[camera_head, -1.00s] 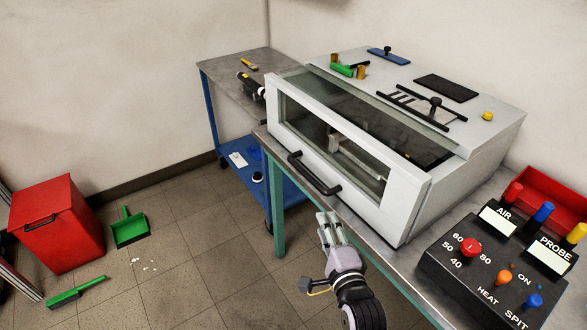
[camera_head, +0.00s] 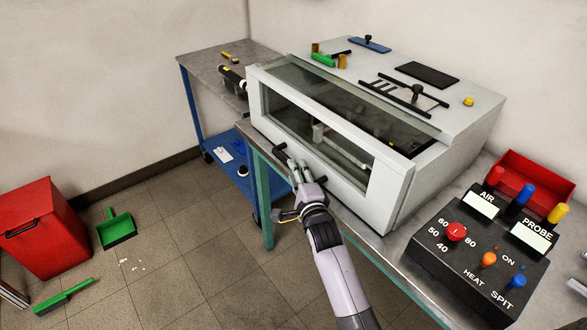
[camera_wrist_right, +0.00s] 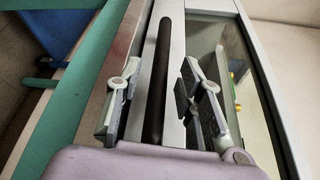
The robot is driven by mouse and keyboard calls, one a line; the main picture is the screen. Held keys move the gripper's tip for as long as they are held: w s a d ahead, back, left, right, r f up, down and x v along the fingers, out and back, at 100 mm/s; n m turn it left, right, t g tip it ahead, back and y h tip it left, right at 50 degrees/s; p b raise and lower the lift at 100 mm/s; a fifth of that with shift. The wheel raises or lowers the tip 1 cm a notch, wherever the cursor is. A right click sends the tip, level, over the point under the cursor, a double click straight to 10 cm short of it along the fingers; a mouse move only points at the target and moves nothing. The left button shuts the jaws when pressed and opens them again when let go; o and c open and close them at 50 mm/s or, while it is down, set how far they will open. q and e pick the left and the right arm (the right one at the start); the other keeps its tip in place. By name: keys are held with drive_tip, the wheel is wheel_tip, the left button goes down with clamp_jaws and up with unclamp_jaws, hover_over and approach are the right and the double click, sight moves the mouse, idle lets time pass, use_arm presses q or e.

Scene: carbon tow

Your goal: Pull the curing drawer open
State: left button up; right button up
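The curing drawer is the glazed front (camera_head: 340,148) of a pale grey box on the bench. The front looks flush with the box. Its black bar handle (camera_head: 279,149) runs along the lower front and is partly hidden by my right gripper (camera_head: 294,172). In the right wrist view, the handle (camera_wrist_right: 158,85) runs between the two fingers of my right gripper (camera_wrist_right: 161,75). The fingers are open, one on each side, with visible gaps to the bar. My left gripper is not in view.
A black control box (camera_head: 470,250) with knobs and a red bin (camera_head: 530,180) stand right of the drawer. A blue trolley (camera_head: 200,120) stands behind left. Red box (camera_head: 40,225), green dustpan (camera_head: 117,229) and brush (camera_head: 65,298) are on the floor. Floor before the bench is clear.

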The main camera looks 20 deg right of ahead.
drive_tip(key=shift+w+f, duration=0.1)
drive_tip(key=shift+w, duration=1.25)
clamp_jaws()
